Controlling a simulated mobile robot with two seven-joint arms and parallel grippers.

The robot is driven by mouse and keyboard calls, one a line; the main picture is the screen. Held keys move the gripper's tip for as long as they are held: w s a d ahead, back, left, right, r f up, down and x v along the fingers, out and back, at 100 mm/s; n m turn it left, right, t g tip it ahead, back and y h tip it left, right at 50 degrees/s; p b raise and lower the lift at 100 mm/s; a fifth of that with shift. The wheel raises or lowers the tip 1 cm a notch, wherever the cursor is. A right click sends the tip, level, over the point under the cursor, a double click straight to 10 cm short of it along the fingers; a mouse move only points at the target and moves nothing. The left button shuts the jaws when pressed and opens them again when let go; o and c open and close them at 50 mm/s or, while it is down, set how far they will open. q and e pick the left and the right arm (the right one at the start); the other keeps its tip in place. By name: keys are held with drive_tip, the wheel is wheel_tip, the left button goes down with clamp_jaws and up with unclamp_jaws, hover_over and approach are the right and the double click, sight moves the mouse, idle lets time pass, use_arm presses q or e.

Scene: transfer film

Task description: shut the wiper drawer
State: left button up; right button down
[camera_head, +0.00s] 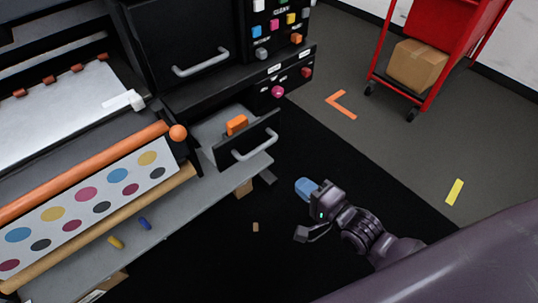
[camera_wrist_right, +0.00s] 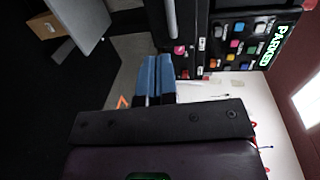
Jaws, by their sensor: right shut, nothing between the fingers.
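The wiper drawer (camera_head: 262,137) stands open in the head view, pulled out from the dark machine, with its black front and grey bar handle (camera_head: 257,147) facing right. An orange block (camera_head: 237,124) shows inside it. My right gripper (camera_head: 304,187) is to the right of and below the drawer front in the picture, apart from it, with its blue fingers shut and empty. In the right wrist view the blue fingers (camera_wrist_right: 155,78) are together, pointing towards a dark panel with a grey handle (camera_wrist_right: 171,20), which looks like the drawer front. My left gripper is not in view.
A closed black front with a handle (camera_head: 200,64) is above the drawer. A grey shelf (camera_head: 205,190) runs beneath it. A magenta knob (camera_head: 278,92) sits on the machine. A red cart (camera_head: 437,75) with a cardboard box (camera_head: 418,65) stands back right. The black floor mat (camera_head: 330,145) is mostly clear.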

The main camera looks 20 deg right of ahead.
sight(241, 130)
drive_tip(key=r+b+x, duration=0.1)
drive_tip(key=x, duration=1.1)
drive_tip(key=shift+w+a+b, duration=0.15)
drive_tip(key=shift+w+b, duration=0.25)
drive_tip(key=shift+w, duration=0.1)
drive_tip(key=x, duration=0.4)
drive_tip(key=r+x, duration=0.1)
drive_tip(key=x, duration=0.6)
drive_tip(key=shift+w+a+r, duration=0.15)
drive_tip(key=shift+w+r, duration=0.1)
drive_tip(key=shift+w, duration=0.4)
drive_tip(key=shift+r, duration=0.15)
